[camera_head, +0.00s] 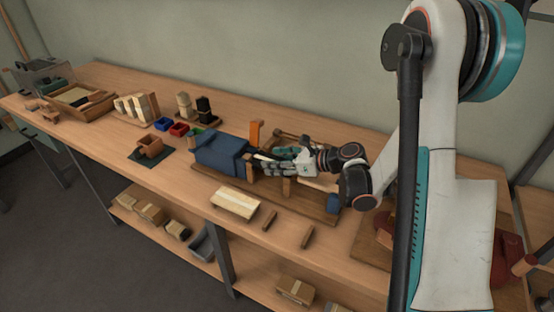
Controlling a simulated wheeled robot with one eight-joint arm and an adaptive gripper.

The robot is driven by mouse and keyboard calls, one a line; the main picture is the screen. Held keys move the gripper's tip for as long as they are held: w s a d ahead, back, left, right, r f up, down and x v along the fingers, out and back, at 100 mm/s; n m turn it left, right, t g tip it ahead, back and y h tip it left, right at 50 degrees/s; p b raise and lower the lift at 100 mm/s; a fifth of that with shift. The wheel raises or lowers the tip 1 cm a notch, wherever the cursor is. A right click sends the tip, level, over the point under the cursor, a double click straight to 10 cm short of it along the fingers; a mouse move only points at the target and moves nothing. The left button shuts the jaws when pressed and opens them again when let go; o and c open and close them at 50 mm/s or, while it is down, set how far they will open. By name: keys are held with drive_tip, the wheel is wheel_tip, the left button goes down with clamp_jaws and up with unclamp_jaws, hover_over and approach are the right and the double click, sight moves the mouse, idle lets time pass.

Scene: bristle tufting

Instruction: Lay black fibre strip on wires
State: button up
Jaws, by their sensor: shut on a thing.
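My gripper (270,165) is in the middle of the bench, over a dark wooden board (222,183), just right of a blue block-like piece (222,152). Its dark fingers are closed, and a thin dark strip (262,155) seems to be between or beside them. It is too small to tell for sure that this is the black fibre strip. I cannot make out the wires; the gripper and the blue piece hide that spot. A black upright bundle (204,109) stands at the back, next to a pale one (184,105).
An orange upright (256,132) stands close behind my gripper. A pale block (235,203) and two short sticks (270,220) lie along the front edge. A wooden tray (66,106) is far left.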

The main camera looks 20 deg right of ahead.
drive_tip(key=shift+f, duration=0.35)
idle(0.6)
drive_tip(key=o, duration=1.1)
drive_tip(key=shift+v, duration=0.9)
drive_tip(key=shift+s+a+r+g, duration=0.15)
drive_tip(key=shift+a+r+g, duration=0.15)
drive_tip(key=shift+r, duration=0.1)
drive_tip(key=v, duration=0.7)
drive_tip(key=f+v, duration=0.1)
drive_tip(key=v, duration=0.2)
drive_tip(key=shift+s+d, duration=0.4)
drive_tip(key=shift+w, duration=0.15)
